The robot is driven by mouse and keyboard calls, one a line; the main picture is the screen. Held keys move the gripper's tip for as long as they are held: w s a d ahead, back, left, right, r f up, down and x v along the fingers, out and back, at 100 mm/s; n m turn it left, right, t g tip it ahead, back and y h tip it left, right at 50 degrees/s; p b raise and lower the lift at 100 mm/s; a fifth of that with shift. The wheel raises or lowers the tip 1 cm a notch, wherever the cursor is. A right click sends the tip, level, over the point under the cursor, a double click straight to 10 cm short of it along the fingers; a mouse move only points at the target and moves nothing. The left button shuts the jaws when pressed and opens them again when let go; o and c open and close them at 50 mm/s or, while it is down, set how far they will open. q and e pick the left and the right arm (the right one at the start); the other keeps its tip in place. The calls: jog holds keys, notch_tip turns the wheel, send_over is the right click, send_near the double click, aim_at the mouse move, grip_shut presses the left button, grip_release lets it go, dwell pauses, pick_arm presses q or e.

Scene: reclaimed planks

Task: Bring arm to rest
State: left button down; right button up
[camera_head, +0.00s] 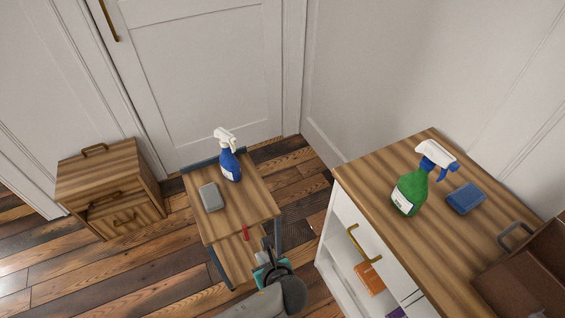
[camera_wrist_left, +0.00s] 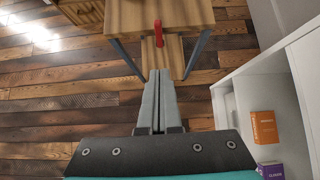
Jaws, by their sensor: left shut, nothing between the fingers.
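My left gripper (camera_head: 267,246) is in the lower middle of the head view, at the front edge of the small wooden table (camera_head: 238,207). In the left wrist view its two fingers (camera_wrist_left: 158,77) lie together with nothing between them. They point toward a red object (camera_wrist_left: 158,34) at the table's front edge, apart from it in that picture. The red object also shows in the head view (camera_head: 245,232). My right gripper is not in view.
On the small table stand a blue spray bottle (camera_head: 230,164) and a grey sponge (camera_head: 211,197). The cabinet (camera_head: 375,185) at right holds a green spray bottle (camera_head: 409,193), a blue sponge (camera_head: 466,198) and a brown crate (camera_head: 520,284). A wooden drawer unit (camera_head: 100,185) stands left.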

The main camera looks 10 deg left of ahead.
pick_arm(q)
jog(key=s+a+f+n+g+h, duration=0.2)
jog(key=s+f+n+g, duration=0.1)
jog(key=s+f+n, duration=0.4)
jog(key=s+a+f+n+g+h, duration=0.1)
jog(key=s+a+f+n+g, duration=0.15)
jog(key=s+f+n, duration=0.4)
jog(key=s+a+f+n+h, duration=0.1)
jog(key=s+a+f+n, duration=0.1)
jog(key=s+n, duration=0.4)
jog(key=s+a+f+n, duration=0.2)
jog(key=s+f+n, duration=0.2)
jog(key=s+n, duration=0.3)
jog(key=s, duration=0.4)
jog(key=shift+a+f+g+h, duration=0.25)
jog(key=shift+g+h, duration=0.1)
jog(key=shift+h, duration=0.05)
